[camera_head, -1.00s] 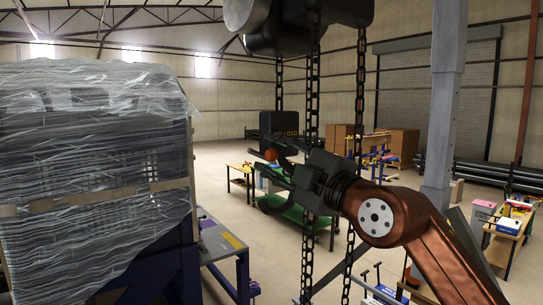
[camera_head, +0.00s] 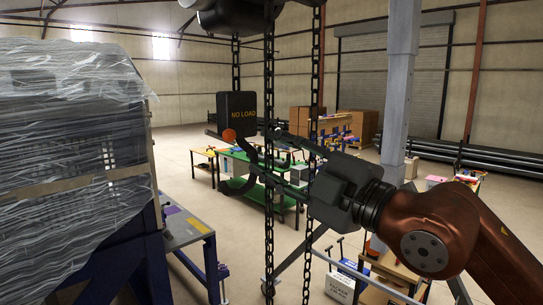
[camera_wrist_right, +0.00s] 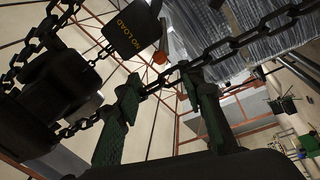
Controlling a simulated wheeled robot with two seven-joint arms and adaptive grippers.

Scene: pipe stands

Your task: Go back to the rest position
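My right gripper (camera_head: 264,151) reaches in from the right in the head view, with its fingers pointing left. It is open, with dark green fingers spread apart in the right wrist view (camera_wrist_right: 160,80), and no object shows held between them. A hanging chain (camera_head: 269,220) crosses in front of the fingers in the head view, and a second chain (camera_head: 308,255) crosses by the gripper body. In the wrist view a chain (camera_wrist_right: 225,48) runs across by the fingertips; whether it touches them I cannot tell. My left gripper is not in view.
A dark hoist body (camera_head: 235,18) hangs at the top, with a black "NO LOAD" block (camera_head: 237,112) and an orange ball (camera_head: 229,135) below. A plastic-wrapped load (camera_head: 70,150) fills the left. A grey post (camera_head: 400,90) stands right. Workbenches and boxes (camera_head: 300,120) lie behind.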

